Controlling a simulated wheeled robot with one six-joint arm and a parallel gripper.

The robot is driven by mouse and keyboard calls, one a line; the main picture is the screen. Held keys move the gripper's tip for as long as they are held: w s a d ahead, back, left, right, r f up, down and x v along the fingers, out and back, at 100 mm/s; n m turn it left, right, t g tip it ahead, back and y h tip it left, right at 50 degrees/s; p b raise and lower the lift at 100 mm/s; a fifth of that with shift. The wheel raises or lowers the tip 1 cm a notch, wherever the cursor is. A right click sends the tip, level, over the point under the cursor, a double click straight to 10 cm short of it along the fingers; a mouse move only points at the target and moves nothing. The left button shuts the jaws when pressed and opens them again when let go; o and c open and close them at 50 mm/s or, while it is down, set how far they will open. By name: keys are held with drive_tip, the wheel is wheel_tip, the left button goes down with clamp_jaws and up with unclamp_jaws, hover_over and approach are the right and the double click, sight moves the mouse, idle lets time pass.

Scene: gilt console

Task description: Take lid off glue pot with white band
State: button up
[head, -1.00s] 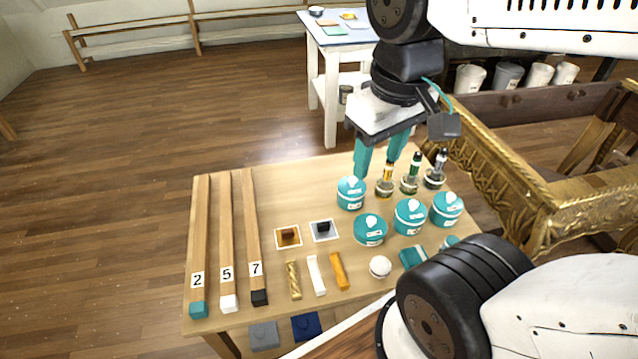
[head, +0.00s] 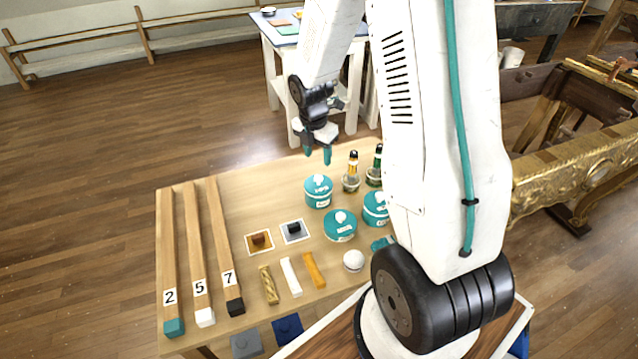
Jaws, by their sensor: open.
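Several teal glue pots with lids and small white labels stand at the right of the table. The back left pot (head: 318,192), the front pot (head: 340,226) and the right pot (head: 375,208) are in the head view. All seem lidded, with a white knob or mark on top. Which one has a white band is too small to tell. The rest of the pots are hidden behind my arm. My gripper (head: 317,156) is open and empty, fingers pointing down, above the table's back edge, behind and apart from the back left pot.
Bottles (head: 351,172) stand right of the back left pot. Numbered wooden bars (head: 195,255) lie at the left. The table's (head: 245,205) back left is clear.

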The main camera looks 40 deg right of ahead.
sight(319, 177)
drive_tip(key=f, duration=0.8)
drive_tip(key=shift+w+d+f, duration=0.1)
drive_tip(key=shift+d+f, duration=0.1)
drive_tip(key=c, duration=1.1)
